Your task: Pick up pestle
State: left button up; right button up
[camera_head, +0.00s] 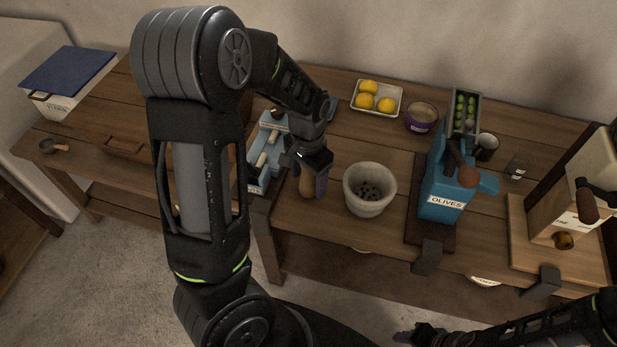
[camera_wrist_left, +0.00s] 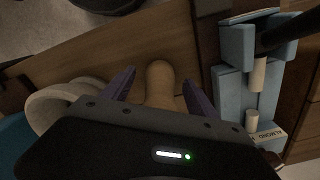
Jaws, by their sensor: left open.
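The pestle (camera_head: 306,188) is a light wooden piece with a rounded end on the wooden table, just left of the grey stone mortar. My left gripper (camera_head: 314,182) is directly above it with its jaws open. In the left wrist view the pestle (camera_wrist_left: 160,78) lies between the two purple fingers of my left gripper (camera_wrist_left: 158,88), with gaps on both sides. Its far part is hidden by the gripper body. The mortar (camera_head: 369,204) holds dark round bits, and its rim (camera_wrist_left: 62,100) shows in the left wrist view. My right gripper (camera_head: 418,334) is low at the bottom, away from the table top.
A light-blue press (camera_head: 268,150) stands close left of the pestle. A blue olives machine (camera_head: 440,185) stands right of the mortar. A tray of lemons (camera_head: 375,98) and a purple-banded bowl (camera_head: 421,117) sit behind. A wooden-based machine (camera_head: 560,225) is at far right.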

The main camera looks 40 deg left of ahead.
pick_arm(q)
grip_shut()
dwell(0.8)
